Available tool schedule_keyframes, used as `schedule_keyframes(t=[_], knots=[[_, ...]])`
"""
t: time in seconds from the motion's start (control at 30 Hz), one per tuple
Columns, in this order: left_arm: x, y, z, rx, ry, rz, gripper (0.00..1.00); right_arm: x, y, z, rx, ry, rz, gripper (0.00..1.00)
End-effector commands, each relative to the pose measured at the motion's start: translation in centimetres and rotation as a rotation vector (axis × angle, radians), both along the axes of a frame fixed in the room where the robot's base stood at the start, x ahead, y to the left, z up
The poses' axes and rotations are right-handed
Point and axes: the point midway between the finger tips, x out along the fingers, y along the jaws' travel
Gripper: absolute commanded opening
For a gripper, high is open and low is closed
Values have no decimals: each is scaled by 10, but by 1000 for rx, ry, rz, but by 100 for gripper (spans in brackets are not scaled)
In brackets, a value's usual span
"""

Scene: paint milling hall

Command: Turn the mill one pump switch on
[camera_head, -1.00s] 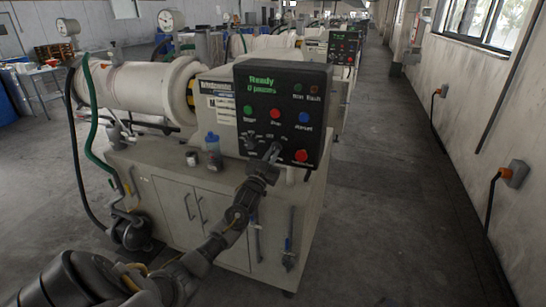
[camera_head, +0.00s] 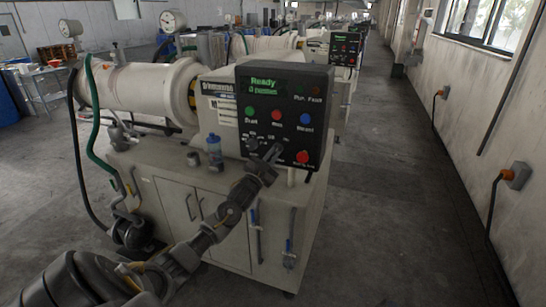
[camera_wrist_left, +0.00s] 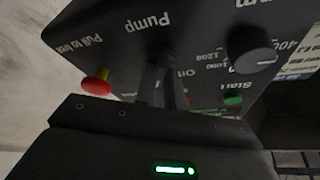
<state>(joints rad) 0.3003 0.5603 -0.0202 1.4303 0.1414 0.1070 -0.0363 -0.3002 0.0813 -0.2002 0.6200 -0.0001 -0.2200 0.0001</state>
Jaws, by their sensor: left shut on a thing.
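The black control panel (camera_head: 290,90) of the near mill faces me, with "Ready" in green on its display. My left gripper (camera_head: 274,153) is at the panel's lower middle, left of the red emergency stop (camera_head: 302,157). In the left wrist view the gripper (camera_wrist_left: 165,85) is shut on the pump switch, beneath the "Pump" label. The fingers hide most of the switch, so I cannot tell its exact position; an "Off" mark shows beside them. The emergency stop (camera_wrist_left: 97,82) and a round speed knob (camera_wrist_left: 252,55) flank the fingers. My right gripper is out of view.
Green (camera_head: 249,112), red (camera_head: 276,116) and blue (camera_head: 304,118) buttons sit above the gripper. The aisle floor (camera_head: 390,200) on the right is clear.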

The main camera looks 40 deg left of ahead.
Motion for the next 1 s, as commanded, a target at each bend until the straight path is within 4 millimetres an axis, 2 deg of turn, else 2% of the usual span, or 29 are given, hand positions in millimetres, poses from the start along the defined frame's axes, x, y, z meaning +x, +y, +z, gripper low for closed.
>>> schedule_keyframes(t=[0.07, 0.1, 0.27, 0.63, 0.77, 1.0], knots=[[0, 0, -1, 1, 2, -1, 0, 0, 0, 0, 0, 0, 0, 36], [0, 0, -1, 1, 2, -1, 12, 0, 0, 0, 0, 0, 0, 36], [0, 0, 0, 0, 1, 0, 33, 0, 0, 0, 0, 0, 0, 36], [-6, -1, -4, 0, 1, 1, 33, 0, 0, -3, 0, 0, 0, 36], [-25, -3, -12, 0, 2, -1, 33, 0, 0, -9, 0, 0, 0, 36], [-70, -9, -29, 0, 3, -1, 33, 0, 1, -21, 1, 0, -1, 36]])
